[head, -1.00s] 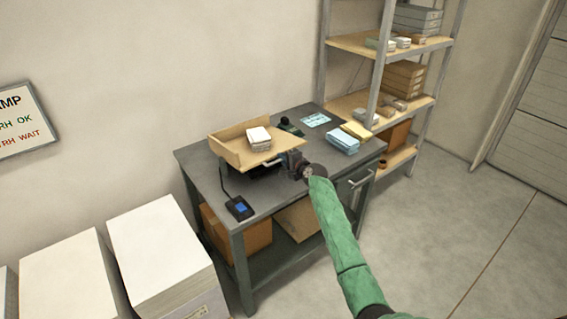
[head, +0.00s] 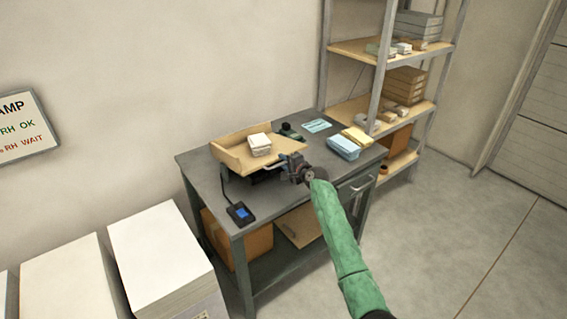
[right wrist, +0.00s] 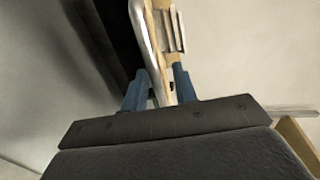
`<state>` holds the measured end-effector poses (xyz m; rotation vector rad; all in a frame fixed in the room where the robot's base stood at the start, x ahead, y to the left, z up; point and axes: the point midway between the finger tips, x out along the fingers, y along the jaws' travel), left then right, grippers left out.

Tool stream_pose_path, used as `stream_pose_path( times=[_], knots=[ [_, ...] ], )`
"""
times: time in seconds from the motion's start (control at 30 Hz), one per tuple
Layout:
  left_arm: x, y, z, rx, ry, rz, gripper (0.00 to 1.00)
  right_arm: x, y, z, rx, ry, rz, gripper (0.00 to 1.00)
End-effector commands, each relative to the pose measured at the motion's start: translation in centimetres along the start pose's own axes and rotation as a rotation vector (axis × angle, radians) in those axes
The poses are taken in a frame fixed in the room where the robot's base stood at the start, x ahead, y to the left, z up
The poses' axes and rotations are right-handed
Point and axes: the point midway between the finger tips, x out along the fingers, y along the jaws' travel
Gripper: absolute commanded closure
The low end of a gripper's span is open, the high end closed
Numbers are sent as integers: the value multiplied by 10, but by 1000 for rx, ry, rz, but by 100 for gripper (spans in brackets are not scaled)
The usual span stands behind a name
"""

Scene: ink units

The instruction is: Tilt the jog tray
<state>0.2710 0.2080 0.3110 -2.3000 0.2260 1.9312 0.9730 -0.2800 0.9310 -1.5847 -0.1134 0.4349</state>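The jog tray (head: 230,155) is a light wooden tray with raised walls at its left and back. It sits tilted on a dark base on the grey bench. A stack of white sheets (head: 260,144) lies in it. My right gripper (head: 287,163) is at the tray's front right edge. In the right wrist view, the blue fingers of my right gripper (right wrist: 159,82) flank a pale metal handle bar (right wrist: 147,42) and look closed on it. The contact is partly hidden. My left gripper is out of view.
The grey bench (head: 202,172) also holds a small device with a blue screen (head: 240,212), a blue pack (head: 343,147) and a yellow pad (head: 357,136). A shelf rack (head: 381,75) stands at the right. Tall white paper stacks (head: 160,240) stand at the front left.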

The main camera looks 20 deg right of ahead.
Motion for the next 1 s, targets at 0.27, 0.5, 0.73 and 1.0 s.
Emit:
stream_pose_path(
  times=[0.27, 0.5, 0.73, 1.0],
  knots=[
    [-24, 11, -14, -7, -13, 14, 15, -40, 4, 0, -3, 1, 0, 72],
    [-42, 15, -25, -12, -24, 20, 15, -67, 1, 0, -1, 0, -1, 72],
    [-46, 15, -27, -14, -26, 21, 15, -73, 0, 0, -1, 0, 0, 72],
    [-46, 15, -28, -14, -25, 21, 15, -73, 0, 0, -1, 1, 0, 72]
  ],
)
